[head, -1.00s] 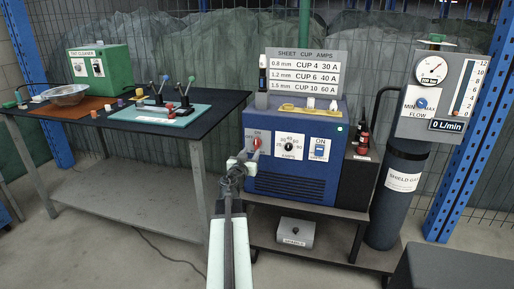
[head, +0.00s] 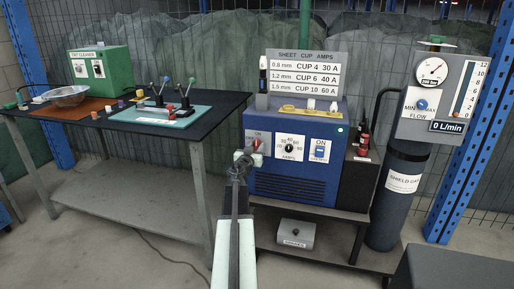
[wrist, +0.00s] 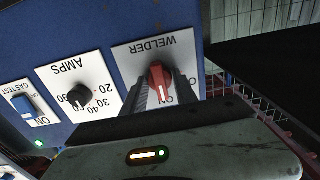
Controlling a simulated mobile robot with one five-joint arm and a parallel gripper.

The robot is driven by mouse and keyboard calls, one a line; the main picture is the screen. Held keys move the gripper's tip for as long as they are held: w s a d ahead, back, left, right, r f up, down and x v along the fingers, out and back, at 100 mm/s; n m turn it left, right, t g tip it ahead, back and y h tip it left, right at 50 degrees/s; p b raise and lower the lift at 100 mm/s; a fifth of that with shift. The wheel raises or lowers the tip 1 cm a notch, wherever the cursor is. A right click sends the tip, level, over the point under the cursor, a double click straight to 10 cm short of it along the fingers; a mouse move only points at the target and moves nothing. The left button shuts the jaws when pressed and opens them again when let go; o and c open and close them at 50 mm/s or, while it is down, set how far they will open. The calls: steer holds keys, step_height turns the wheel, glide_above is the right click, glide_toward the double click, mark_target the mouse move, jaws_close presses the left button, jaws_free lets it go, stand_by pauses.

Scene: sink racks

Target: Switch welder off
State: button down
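The blue welder box (head: 290,187) stands on a low bench in the middle of the head view. Its red WELDER knob (head: 257,147) is at the left of the front panel, between OFF and ON marks. In the upside-down wrist view the red knob (wrist: 160,78) stands between and beyond the two dark fingers of my gripper (wrist: 163,88). The fingers are apart, one on each side of the knob; I cannot tell whether they touch it. In the head view my gripper (head: 243,160) is just in front of the knob. A green lamp (head: 340,129) glows on the welder.
Right of the knob are the AMPS dial (head: 289,148) and the blue gas test switch (head: 320,150). A gas cylinder (head: 398,205) with a flow panel (head: 437,105) stands at right. A table (head: 100,150) with tools and a green box is at left.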

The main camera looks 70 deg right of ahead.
mark_target(256, 146)
steer(key=n, duration=0.4)
steer(key=shift+n, duration=0.4)
steer(key=n, duration=0.5)
steer(key=shift+n, duration=0.3)
steer(key=c, duration=1.3)
jaws_free()
steer(key=shift+a, duration=0.1)
steer(key=shift+s+a, duration=0.1)
steer(key=shift+a, duration=2.3)
